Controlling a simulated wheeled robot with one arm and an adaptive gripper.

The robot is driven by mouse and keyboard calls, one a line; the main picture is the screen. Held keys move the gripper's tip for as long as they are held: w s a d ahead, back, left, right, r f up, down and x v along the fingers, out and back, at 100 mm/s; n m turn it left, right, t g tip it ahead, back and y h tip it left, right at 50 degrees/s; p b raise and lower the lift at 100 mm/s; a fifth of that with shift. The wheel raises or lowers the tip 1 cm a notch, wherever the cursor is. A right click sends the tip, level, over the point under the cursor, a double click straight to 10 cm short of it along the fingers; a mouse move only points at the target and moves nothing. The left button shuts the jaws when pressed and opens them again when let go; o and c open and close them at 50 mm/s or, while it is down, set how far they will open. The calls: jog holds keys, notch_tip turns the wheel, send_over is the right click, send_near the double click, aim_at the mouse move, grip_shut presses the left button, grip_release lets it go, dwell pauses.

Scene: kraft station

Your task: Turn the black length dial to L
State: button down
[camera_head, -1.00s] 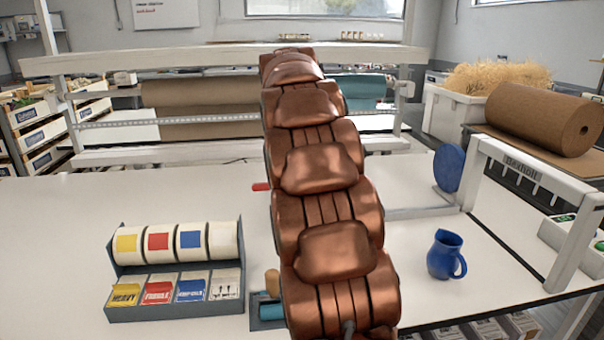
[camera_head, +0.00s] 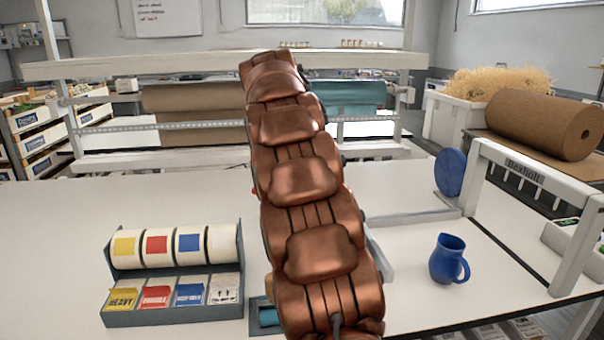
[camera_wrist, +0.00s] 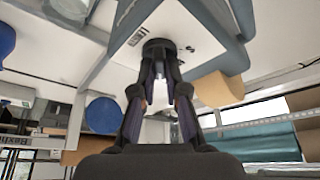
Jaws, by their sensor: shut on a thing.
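The black length dial (camera_wrist: 158,46) shows in the wrist view on a pale panel of a grey-blue machine (camera_wrist: 215,35), with small dark letters beside it. I cannot read for sure which letter it points to. My gripper (camera_wrist: 160,72) is in the wrist view with its two dark fingers closed on the dial from either side. In the head view my copper-coloured arm hides the gripper and the dial.
A blue jug (camera_head: 448,259) stands on the white table (camera_head: 60,225) to the right. A label-roll dispenser (camera_head: 175,275) stands on the left. A blue disc (camera_head: 450,173) and a white frame (camera_head: 535,195) are at the right. Brown paper rolls (camera_head: 545,120) lie behind.

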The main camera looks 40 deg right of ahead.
jog(key=c, duration=1.2)
grip_release()
jog(key=shift+r, duration=0.1)
jog(key=shift+v, duration=3.6)
jog(key=shift+s, duration=0.1)
